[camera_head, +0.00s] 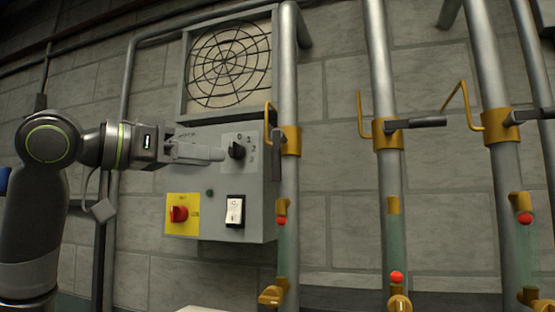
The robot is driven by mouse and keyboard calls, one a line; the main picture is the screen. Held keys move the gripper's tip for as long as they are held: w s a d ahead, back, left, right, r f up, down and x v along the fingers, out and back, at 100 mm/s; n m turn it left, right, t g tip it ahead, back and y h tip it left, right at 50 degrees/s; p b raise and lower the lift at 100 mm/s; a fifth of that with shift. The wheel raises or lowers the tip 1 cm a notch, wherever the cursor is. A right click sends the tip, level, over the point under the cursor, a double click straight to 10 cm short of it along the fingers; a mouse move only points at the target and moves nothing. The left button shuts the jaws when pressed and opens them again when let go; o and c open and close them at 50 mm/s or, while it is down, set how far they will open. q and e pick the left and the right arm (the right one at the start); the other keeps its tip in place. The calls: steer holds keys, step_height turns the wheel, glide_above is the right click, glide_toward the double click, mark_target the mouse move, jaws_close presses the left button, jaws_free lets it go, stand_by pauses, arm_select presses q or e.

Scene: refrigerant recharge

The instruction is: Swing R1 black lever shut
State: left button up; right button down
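Three grey vertical pipes carry yellow valves with black levers; I cannot read which one is R1. The left valve (291,141) has its black lever (280,177) hanging down along the pipe. The middle black lever (418,123) sticks out level to the right, across its pipe. The right black lever (533,115) also points level to the right. My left gripper (221,154) is at the grey control box, its tips just left of the black rotary knob (237,150). Whether its fingers are apart or touch the knob is unclear. My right gripper is out of view.
The control box (215,136) also has a red knob on a yellow plate (180,213) and a white rocker switch (235,211). A round fan grille (229,63) is above it. Bent yellow rods stand out from the valves. Red balls (397,277) show in the lower pipe sections.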

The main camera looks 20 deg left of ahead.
mark_target(277, 165)
arm_select(q)
steer(key=p+x, duration=0.6)
steer(key=x, duration=0.8)
steer(key=shift+r+p, duration=0.1)
steer(key=shift+p, duration=0.3)
steer(key=shift+w+d, duration=0.3)
jaws_close()
